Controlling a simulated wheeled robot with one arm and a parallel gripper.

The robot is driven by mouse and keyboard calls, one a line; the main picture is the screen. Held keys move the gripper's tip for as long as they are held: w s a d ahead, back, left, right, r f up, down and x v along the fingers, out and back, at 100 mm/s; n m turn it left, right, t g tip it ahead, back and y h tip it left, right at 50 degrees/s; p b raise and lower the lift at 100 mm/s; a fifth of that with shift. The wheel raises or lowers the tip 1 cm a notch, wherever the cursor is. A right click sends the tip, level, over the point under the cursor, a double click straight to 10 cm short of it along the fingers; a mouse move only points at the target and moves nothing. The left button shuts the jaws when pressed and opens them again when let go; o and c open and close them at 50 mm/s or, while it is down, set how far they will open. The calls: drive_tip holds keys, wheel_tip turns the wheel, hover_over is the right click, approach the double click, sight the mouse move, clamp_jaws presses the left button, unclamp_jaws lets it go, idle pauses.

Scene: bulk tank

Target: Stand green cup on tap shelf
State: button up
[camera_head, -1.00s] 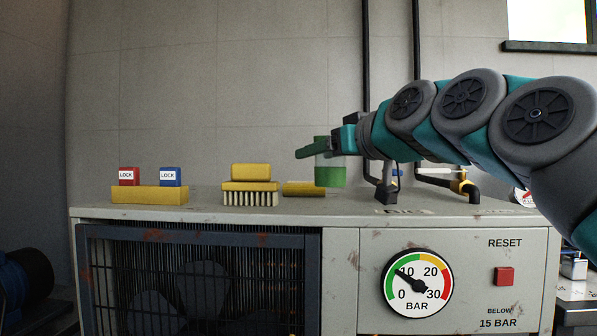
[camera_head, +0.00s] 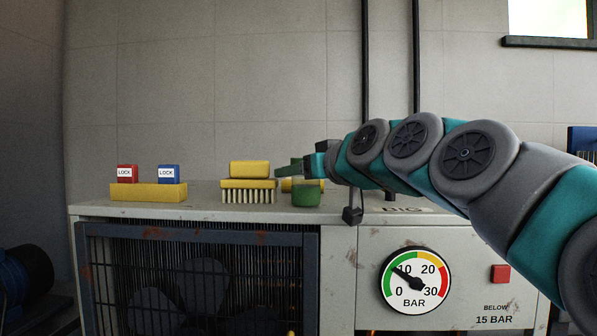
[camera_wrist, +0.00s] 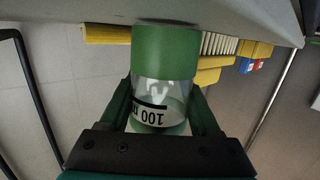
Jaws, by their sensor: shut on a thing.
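The green cup (camera_head: 306,196) is at the cabinet's top near the yellow block with the brush, with its green base down. In the wrist view the cup (camera_wrist: 165,52) is clear above a wide green base, with a label reading 100. My gripper (camera_head: 290,169) is shut on the cup; in the wrist view its fingers (camera_wrist: 164,108) lie on both sides of it. The cup looks upright. Its base is at or just above the cabinet top; I cannot tell if it touches. I cannot make out a tap shelf; my arm hides the right part of the top.
The cabinet top (camera_head: 225,212) carries a yellow brush (camera_head: 248,190) with a yellow block on it, and a yellow holder (camera_head: 148,192) with red (camera_head: 127,173) and blue (camera_head: 169,174) locks. Another yellow item (camera_head: 287,185) lies behind the cup. Dark vertical pipes (camera_head: 365,60) run up the wall.

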drive_tip(key=shift+f, duration=0.1)
drive_tip(key=shift+f, duration=0.15)
drive_tip(key=o, duration=1)
drive_tip(key=shift+o, duration=0.2)
